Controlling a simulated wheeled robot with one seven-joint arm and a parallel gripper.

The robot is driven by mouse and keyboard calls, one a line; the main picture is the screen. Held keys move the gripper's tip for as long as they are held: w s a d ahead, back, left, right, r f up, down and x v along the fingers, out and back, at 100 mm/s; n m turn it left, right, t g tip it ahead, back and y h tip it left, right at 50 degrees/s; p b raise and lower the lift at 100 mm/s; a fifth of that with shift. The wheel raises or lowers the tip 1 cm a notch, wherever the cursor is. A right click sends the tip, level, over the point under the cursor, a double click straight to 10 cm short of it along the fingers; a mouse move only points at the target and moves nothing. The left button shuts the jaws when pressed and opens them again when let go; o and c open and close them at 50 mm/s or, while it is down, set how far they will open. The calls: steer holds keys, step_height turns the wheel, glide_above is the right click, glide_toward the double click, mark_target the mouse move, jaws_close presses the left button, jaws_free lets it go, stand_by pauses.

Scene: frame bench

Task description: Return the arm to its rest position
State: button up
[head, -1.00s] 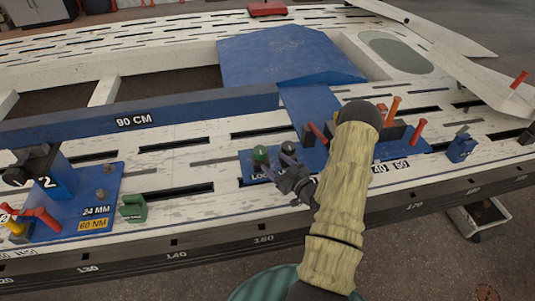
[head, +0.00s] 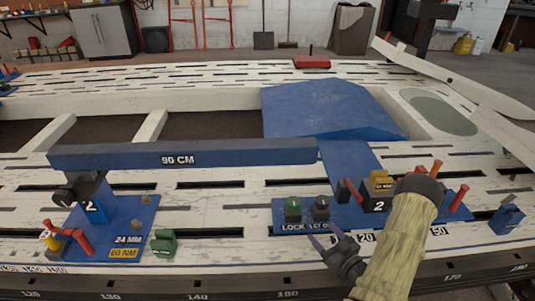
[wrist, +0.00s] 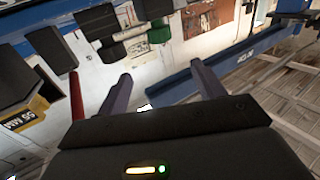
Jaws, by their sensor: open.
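My gripper (head: 335,243) is at the lower right of the head view, over the front edge of the slotted white bench (head: 205,221). Its two dark fingers are apart. In the wrist view my gripper (wrist: 165,88) also shows its fingers spread, with nothing between them. My sleeved arm runs from the lower right and hides part of the bench behind it. The gripper is just in front of the blue plate (head: 283,218) marked LOCK, which carries a green knob (head: 292,206) and a dark knob (head: 321,206). I cannot tell whether the fingers touch the plate.
Red-handled parts (head: 78,241) and a green block (head: 163,243) sit at left. A small blue block (head: 506,219) is at right.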

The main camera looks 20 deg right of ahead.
steer(key=w+a+r+n+g+h, duration=0.1)
steer(key=w+a+r+g+h, duration=0.2)
steer(key=w+a+r+g, duration=0.4)
steer(key=s+a+r+m+g+p, duration=0.15)
steer(key=s+a+r+g, duration=0.25)
steer(key=s+a+r, duration=0.4)
steer(key=s+a+r+m+g, duration=0.2)
steer(key=s+a+r+g, duration=0.2)
steer(key=s+a, duration=0.4)
steer(key=w+p+v, duration=0.2)
steer(key=p+v, duration=1)
steer(key=w+r+p+v, duration=0.1)
steer(key=w+p+v, duration=0.2)
steer(key=p+v, duration=0.8)
steer(key=w+a+r+p+v, duration=0.1)
steer(key=w+p+v, duration=0.2)
steer(key=p+v, duration=0.9)
steer(key=shift+s+r+h+p, duration=0.25)
steer(key=shift+s+h+p, duration=0.2)
steer(key=shift+p, duration=0.4)
steer(key=shift+f, duration=0.1)
steer(key=shift+c, duration=0.5)
